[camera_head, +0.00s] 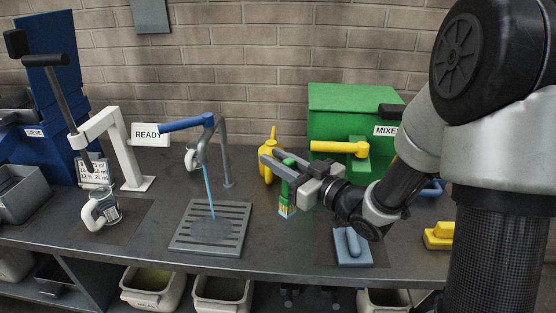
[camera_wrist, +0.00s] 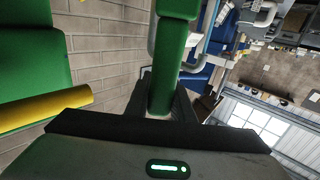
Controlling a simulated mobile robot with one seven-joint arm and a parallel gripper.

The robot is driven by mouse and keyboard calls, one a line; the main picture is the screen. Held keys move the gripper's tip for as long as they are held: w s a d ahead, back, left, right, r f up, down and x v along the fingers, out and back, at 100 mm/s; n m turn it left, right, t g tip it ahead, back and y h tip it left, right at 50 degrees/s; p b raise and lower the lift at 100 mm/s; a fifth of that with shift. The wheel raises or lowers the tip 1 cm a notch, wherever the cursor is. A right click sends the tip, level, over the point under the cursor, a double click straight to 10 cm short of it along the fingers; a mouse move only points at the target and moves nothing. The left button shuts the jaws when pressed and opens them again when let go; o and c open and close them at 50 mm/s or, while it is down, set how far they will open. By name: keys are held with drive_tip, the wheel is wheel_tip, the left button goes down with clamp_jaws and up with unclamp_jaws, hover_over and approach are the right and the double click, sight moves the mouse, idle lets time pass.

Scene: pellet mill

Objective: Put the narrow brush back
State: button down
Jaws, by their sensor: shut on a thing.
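My gripper (camera_head: 284,177) is in the air above the bench, between the drain grate and the green mixer. It is shut on the green handle of a brush (camera_head: 287,211), which hangs with its pale bristle end down. In the wrist view the green handle (camera_wrist: 166,75) runs up from between the dark fingers. From these views I cannot tell how far the bristles are above the bench. I cannot make out an empty holder for the brush.
A yellow bottle-like object (camera_head: 268,160) stands behind the gripper. The green mixer (camera_head: 340,105) has a yellow handle (camera_head: 340,148). A blue-grey handled tool (camera_head: 353,247) and a yellow block (camera_head: 438,236) lie to the right. Water runs onto the grate (camera_head: 211,229).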

wheel_tip(320, 180, down, 7)
drive_tip(key=b, duration=0.6)
drive_tip(key=shift+b, duration=0.4)
idle(0.3)
drive_tip(key=shift+f+b, duration=0.5)
drive_tip(key=shift+b, duration=0.05)
drive_tip(key=shift+f+b, duration=0.65)
drive_tip(key=shift+f, duration=0.2)
idle(0.3)
drive_tip(key=shift+f+b, duration=0.5)
drive_tip(key=shift+b, duration=0.15)
drive_tip(key=shift+f, duration=0.2)
